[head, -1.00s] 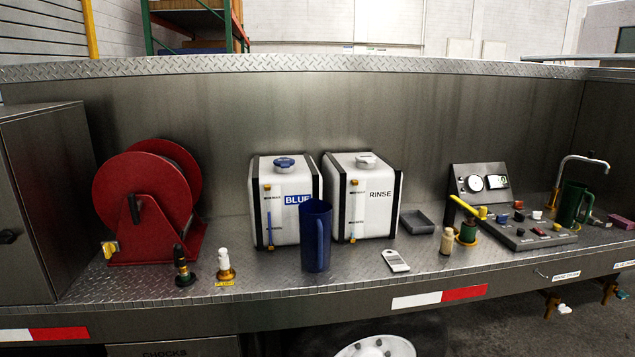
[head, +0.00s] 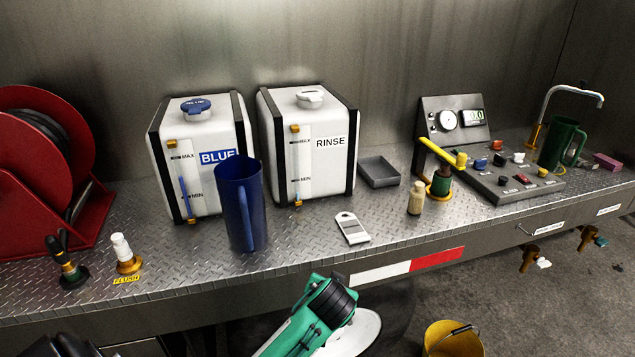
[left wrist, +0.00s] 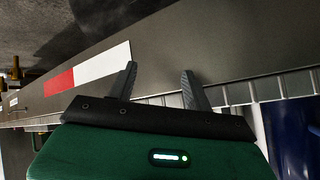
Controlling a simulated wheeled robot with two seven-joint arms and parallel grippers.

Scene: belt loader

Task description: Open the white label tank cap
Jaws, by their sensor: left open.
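The tank with the white RINSE label (head: 330,142) stands on the metal deck. Its white cap (head: 310,98) sits on top of the tank. To its left stands the tank with the blue label (head: 200,150), which has a blue cap (head: 196,105). My left gripper (left wrist: 158,70) is open and empty in the left wrist view, its two dark fingers apart near the deck's front edge. A green and black arm part of mine shows at the bottom of the head view, low and well away from the white cap. My right gripper is not in view.
A blue pitcher (head: 240,205) stands in front of the tanks. A red hose reel (head: 35,150) is at left, and a control panel (head: 500,178) at right.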

